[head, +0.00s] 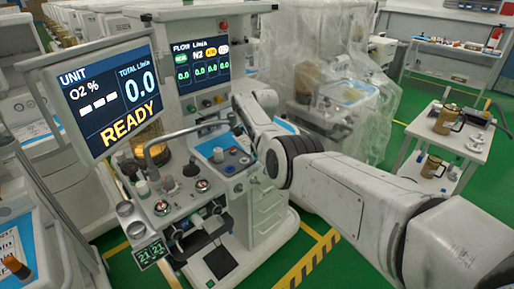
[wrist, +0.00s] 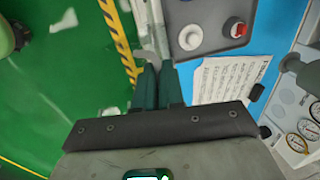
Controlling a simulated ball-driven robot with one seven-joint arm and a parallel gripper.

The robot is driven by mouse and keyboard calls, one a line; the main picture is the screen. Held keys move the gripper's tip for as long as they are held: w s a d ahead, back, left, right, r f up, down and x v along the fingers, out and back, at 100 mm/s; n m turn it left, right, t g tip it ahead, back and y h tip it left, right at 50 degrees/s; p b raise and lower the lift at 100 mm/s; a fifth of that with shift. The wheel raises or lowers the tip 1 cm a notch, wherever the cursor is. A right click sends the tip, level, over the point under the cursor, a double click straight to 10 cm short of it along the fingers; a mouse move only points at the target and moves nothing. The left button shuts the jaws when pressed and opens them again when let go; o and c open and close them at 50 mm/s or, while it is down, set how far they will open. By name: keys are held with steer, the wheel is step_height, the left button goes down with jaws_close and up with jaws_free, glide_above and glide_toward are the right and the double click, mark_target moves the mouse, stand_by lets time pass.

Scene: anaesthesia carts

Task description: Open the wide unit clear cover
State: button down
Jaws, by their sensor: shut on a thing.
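The anaesthesia unit (head: 262,205) stands left of centre in the head view, with grey controls and a blue panel on its top. I cannot make out a clear cover as a separate sheet in either view. In the wrist view my gripper (wrist: 156,72) is shut, its dark green fingers close together at the unit's edge. A pale curved piece (wrist: 146,57) lies at the fingertips, and the fingers are shut on it. I cannot tell whether it belongs to the cover. In the head view my arm hides much of the unit's right side, and my fingertips cannot be made out.
A READY screen (head: 108,90) and a flow screen (head: 195,70) stand over the unit. A plastic-draped machine (head: 325,75) is behind my arm. A white cart (head: 408,160) with jugs stands at the right. In the wrist view a printed sheet (wrist: 222,80) lies right of the fingers.

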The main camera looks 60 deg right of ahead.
steer(key=shift+w+r, duration=0.35)
steer(key=shift+w, duration=0.3)
steer(key=c, duration=1.7)
jaws_free()
steer(key=shift+o, duration=0.9)
steer(key=shift+w+d, duration=0.1)
steer(key=shift+w, duration=0.05)
steer(key=shift+o, duration=1.3)
steer(key=shift+f, duration=0.1)
steer(key=shift+s, duration=0.2)
step_height(320, 180, up, 10)
steer(key=s, duration=0.2)
steer(key=shift+s+a, duration=0.15)
steer(key=shift+a, duration=0.2)
